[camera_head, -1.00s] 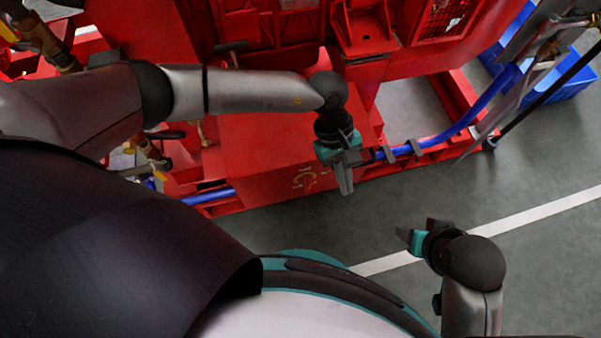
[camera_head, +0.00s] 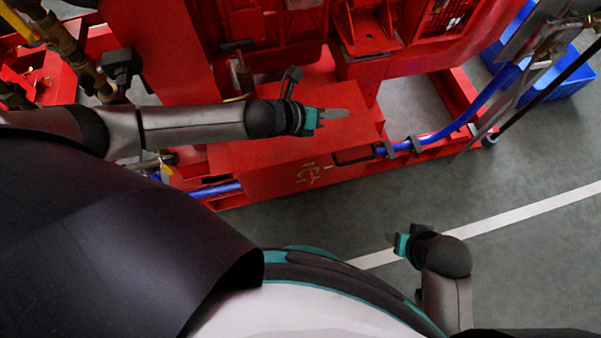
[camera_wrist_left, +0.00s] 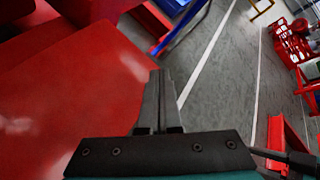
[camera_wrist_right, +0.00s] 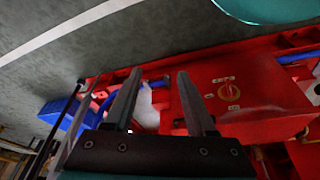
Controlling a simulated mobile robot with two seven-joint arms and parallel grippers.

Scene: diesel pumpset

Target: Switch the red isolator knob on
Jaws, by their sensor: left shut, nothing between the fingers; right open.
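The red isolator knob (camera_wrist_right: 229,93) shows in the right wrist view, with yellow markings around it on the front of a red box (camera_wrist_right: 265,85). In the head view the knob's yellow-marked spot (camera_head: 308,173) is seen steeply from above, and its setting is too small to tell. My left gripper (camera_head: 334,114) is shut and empty above the box top, pointing right, behind and above the knob's face. Its closed fingers (camera_wrist_left: 155,100) also show in the left wrist view. My right gripper (camera_head: 397,241) is open and empty over the floor, apart from the box. Its spread fingers (camera_wrist_right: 155,95) frame the machine.
The red pumpset frame (camera_head: 455,100) stands behind the box. A blue hose (camera_head: 465,118) runs along the base at the right, near a blue bin (camera_head: 570,82). Brass pipes (camera_head: 75,50) stand at the left. The grey floor (camera_head: 480,195) in front is clear.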

